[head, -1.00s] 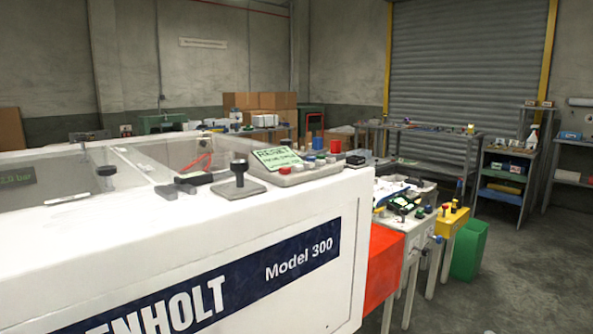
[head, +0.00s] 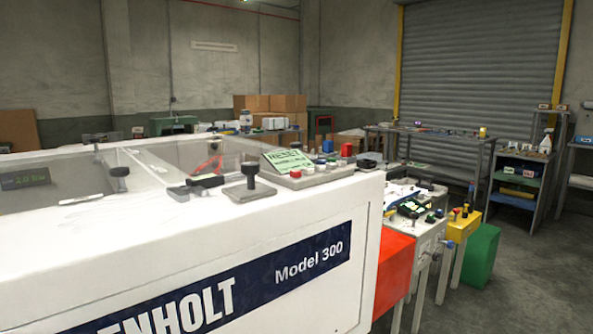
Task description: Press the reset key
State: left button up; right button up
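A white machine (head: 230,240) marked "Model 300" fills the left and front of the head view. The display's first line seems to read "RESET"; the rest is too small to read. I cannot tell which key is the reset key. Neither of my grippers is in view.
A black-knobbed lever (head: 250,178) stands left of the panel, beside dark latches (head: 196,186). Clear covers lie further left. Right of the machine are a red box (head: 394,272), a cluttered bench (head: 428,222) and a green bin (head: 482,255). The floor at right is open.

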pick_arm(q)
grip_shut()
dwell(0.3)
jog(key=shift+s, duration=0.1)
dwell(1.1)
